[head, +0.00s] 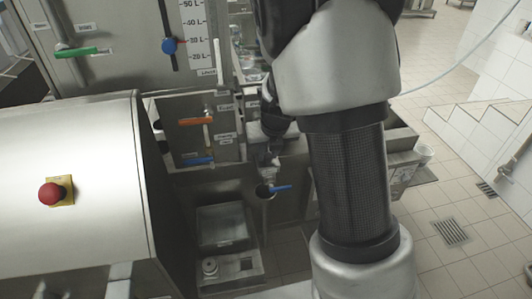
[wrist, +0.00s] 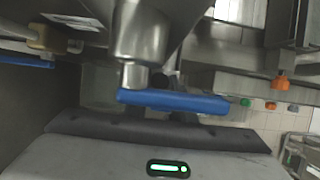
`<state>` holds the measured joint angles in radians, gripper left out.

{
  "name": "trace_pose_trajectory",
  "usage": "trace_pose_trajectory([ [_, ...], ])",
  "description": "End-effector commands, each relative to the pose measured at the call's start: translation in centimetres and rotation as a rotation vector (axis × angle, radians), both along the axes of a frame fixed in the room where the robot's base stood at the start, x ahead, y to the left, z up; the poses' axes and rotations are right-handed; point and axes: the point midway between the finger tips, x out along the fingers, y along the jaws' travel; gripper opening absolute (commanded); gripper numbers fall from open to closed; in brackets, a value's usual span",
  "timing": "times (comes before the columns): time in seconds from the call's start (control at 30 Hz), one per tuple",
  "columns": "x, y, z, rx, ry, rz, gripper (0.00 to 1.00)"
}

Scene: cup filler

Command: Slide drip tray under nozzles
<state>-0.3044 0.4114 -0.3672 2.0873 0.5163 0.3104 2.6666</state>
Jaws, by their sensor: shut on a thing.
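My gripper (head: 267,167) reaches down behind my arm to a blue lever (head: 282,188) on a metal valve. In the wrist view the blue lever (wrist: 180,101) lies right across the front of the gripper, under a metal outlet (wrist: 134,74). My gripper is shut on the lever, though its fingertips are hard to make out. A metal tray-like piece with a dark grate (head: 240,265) sits low, left of the gripper and apart from it. I cannot tell for sure whether this is the drip tray. No nozzles are clearly seen in either view.
A steel housing with a red button (head: 51,194) fills the left. Orange (head: 195,121) and blue (head: 197,160) valve handles are on the panel behind. A green handle (head: 83,51) is upper left. Open tiled floor with a drain (head: 450,233) lies at right.

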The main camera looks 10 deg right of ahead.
Motion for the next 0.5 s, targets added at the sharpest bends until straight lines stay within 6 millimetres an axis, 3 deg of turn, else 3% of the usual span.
trace_pose_trajectory([
  [0.1, 0.0, -3.8, -0.2, -0.005, -0.002, -0.017, 0.0],
  [0.3, 0.0, -8.8, -0.1, -0.005, -0.001, -0.015, 0.0],
  [0.5, -0.1, -10.9, 0.0, -0.005, -0.001, -0.008, 0.0],
])
